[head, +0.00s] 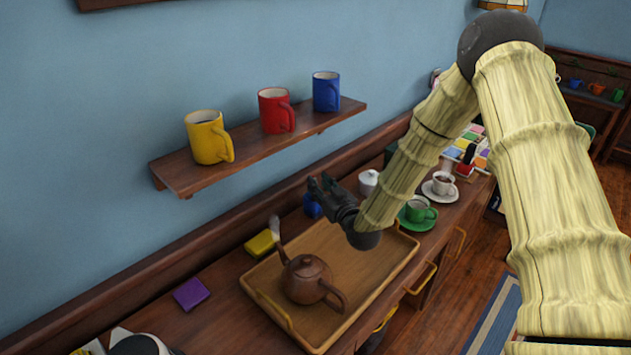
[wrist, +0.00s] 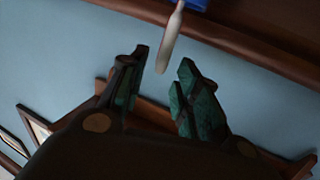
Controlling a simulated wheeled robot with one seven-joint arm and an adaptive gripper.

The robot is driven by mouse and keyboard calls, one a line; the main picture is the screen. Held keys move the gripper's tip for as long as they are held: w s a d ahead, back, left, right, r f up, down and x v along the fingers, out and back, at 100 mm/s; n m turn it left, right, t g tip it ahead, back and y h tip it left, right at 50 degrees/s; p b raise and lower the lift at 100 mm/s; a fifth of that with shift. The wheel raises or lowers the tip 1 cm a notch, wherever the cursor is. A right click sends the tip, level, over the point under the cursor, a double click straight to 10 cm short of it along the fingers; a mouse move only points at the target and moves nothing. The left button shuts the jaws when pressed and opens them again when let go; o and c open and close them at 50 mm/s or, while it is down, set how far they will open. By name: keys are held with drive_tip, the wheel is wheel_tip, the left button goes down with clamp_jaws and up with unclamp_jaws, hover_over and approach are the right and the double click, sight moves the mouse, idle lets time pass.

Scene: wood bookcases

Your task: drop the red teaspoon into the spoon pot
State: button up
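My gripper (head: 319,184) is raised above the back edge of the wooden tray. In the wrist view my gripper (wrist: 163,60) has its fingers apart, with no red teaspoon between them. A pale, rounded handle-like thing (wrist: 172,38) shows at or beyond the fingertips; I cannot tell how near it is. It meets a blue thing (wrist: 200,4) at the top edge. In the head view a small blue vessel (head: 312,206) stands behind my gripper, partly hidden; it may be the spoon pot, but I cannot be sure. I cannot make out a red teaspoon.
The tray (head: 262,299) holds a brown teapot (head: 307,279). A wall shelf (head: 185,180) bears yellow (head: 205,140), red (head: 271,112) and blue (head: 326,92) mugs. A yellow block (head: 261,243), purple block (head: 191,293), white lidded pot (head: 368,182) and green cup (head: 416,209) stand around the tray.

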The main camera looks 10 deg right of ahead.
drive_tip(key=b+v, duration=0.1)
drive_tip(key=v, duration=0.6)
drive_tip(key=shift+s+d, duration=0.1)
drive_tip(key=shift+d, duration=0.05)
